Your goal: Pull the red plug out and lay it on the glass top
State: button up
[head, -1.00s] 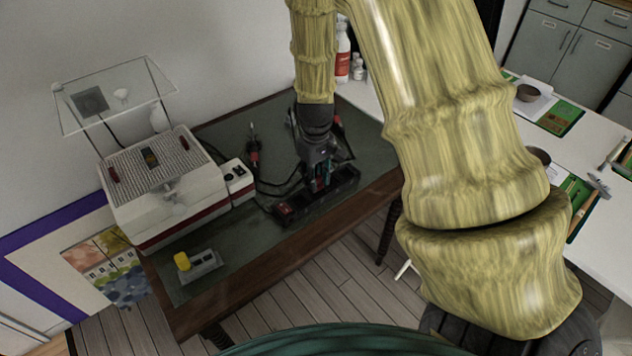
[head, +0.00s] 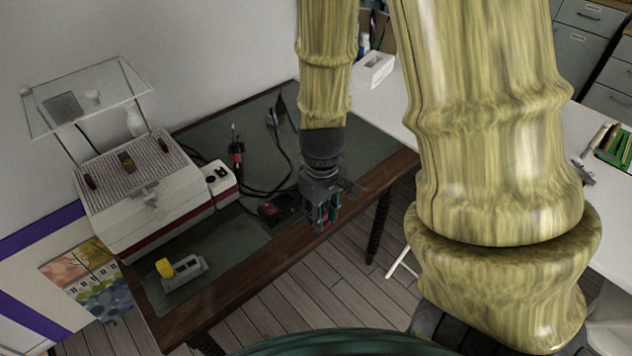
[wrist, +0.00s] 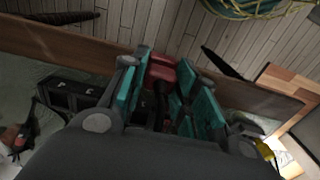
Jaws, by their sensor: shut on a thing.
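My gripper (head: 322,212) is near the front edge of the table, by the right part of a black power strip (head: 274,211). In the wrist view its teal fingers (wrist: 168,95) are shut on the red plug (wrist: 163,72), which has a dark part below it. The strip's sockets (wrist: 75,95) show at left there. My gripper hides part of the strip, so I cannot tell how far the plug stands from it. The glass top (head: 118,88) is a clear raised pane at the upper left, carrying a dark square and a small white item.
A white ridged machine (head: 140,200) stands below the glass. A white switch box (head: 220,183) is beside it. A yellow-knobbed block (head: 183,270) sits on the dark green mat. A red-handled tool (head: 236,150) and black cords lie behind the strip. A white table is at right.

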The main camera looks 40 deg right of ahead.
jog(key=shift+s+r, duration=0.25)
jog(key=shift+r+p, duration=2.3)
jog(key=shift+p, duration=0.3)
